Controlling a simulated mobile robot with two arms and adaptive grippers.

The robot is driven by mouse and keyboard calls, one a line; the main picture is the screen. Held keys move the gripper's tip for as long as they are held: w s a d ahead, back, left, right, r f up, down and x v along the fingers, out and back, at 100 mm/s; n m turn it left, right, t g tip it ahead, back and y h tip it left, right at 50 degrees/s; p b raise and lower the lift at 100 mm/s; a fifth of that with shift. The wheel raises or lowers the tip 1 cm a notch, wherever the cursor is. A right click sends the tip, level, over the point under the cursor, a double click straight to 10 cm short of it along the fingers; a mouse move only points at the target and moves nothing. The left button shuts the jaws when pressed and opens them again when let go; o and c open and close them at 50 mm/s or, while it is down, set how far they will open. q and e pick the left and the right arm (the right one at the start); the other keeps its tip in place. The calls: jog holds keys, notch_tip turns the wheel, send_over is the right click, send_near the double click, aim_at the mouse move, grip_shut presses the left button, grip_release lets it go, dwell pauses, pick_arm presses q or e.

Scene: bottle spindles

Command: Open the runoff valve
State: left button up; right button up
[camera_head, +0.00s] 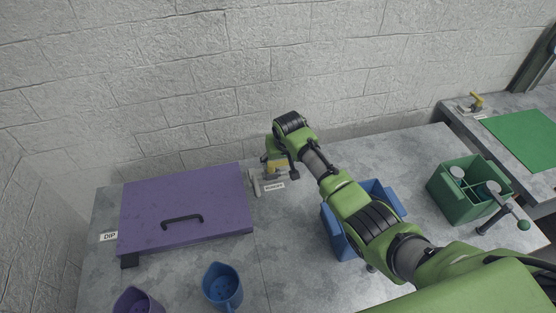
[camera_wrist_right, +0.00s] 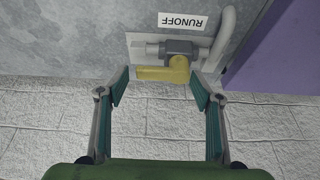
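The runoff valve sits on the table by the wall, with a grey body (camera_wrist_right: 181,47) and pipe and a yellow handle (camera_wrist_right: 155,73). In the right wrist view the handle lies sideways across the picture, and the label RUNOFF (camera_wrist_right: 184,22) shows upside down beside the valve. My right gripper (camera_wrist_right: 160,88) is open, with its two fingertips on either side of the handle and a gap visible at each side. In the head view the yellow handle (camera_head: 277,165) is partly hidden by my right gripper (camera_head: 277,158). My left gripper is not in view.
A purple lid (camera_head: 185,208) with a black handle lies left of the valve. A blue bin (camera_head: 337,232) is partly under my right arm. A green bin (camera_head: 452,202) stands right; blue (camera_head: 222,287) and purple (camera_head: 136,301) jugs stand in front. Another yellow-handled valve (camera_head: 474,102) is far right.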

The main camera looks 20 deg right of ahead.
jog(key=shift+d, duration=0.15)
jog(key=shift+r, duration=0.15)
jog(key=shift+s+r, duration=0.15)
jog(key=shift+r, duration=0.15)
jog(key=v, duration=1.1)
jog(key=shift+d, duration=0.1)
